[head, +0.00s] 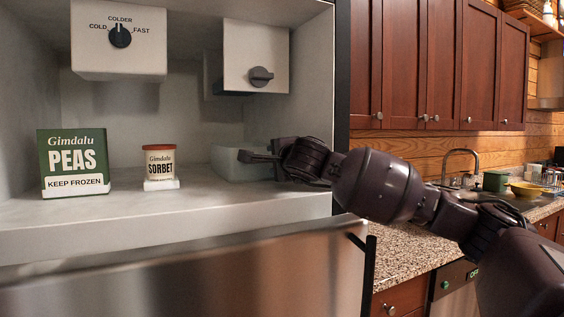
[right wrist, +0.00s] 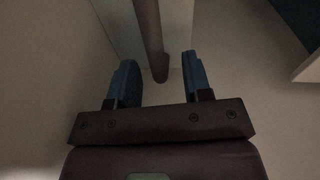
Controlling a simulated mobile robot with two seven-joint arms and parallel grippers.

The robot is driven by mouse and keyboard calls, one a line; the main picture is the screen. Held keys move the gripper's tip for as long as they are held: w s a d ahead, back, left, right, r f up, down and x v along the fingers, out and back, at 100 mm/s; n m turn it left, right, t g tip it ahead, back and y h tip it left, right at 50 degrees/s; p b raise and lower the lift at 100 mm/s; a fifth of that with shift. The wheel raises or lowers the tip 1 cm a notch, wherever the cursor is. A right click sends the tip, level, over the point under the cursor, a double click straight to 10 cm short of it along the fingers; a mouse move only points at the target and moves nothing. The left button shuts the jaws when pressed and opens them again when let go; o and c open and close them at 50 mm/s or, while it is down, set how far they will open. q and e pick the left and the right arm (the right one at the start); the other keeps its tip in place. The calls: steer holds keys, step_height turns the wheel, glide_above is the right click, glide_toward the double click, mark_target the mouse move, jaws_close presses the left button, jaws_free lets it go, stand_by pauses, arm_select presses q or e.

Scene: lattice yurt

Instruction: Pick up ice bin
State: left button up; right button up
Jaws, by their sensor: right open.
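A pale, translucent bin (head: 226,160), which looks like the ice bin, sits on the floor of the open freezer compartment toward the back right. My right gripper (head: 258,158) is inside the compartment and covers part of it. In the right wrist view, my right gripper (right wrist: 164,82) is open, its two blue fingers apart. A dark upright bar (right wrist: 150,42) shows between the fingers in front of a pale surface; I cannot tell whether it belongs to the bin or whether the fingers touch it. My left gripper is not in view.
A green peas box (head: 74,162) and a sorbet tub (head: 160,163) on a small white block stand left of the bin. A control box (head: 256,60) hangs above the bin. The freezer's right wall (head: 312,110) is close to my right arm.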

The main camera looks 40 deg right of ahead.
steer(key=shift+w+d, duration=0.15)
steer(key=shift+w, duration=0.4)
jaws_close()
steer(key=shift+f, duration=0.1)
steer(key=shift+s, duration=0.15)
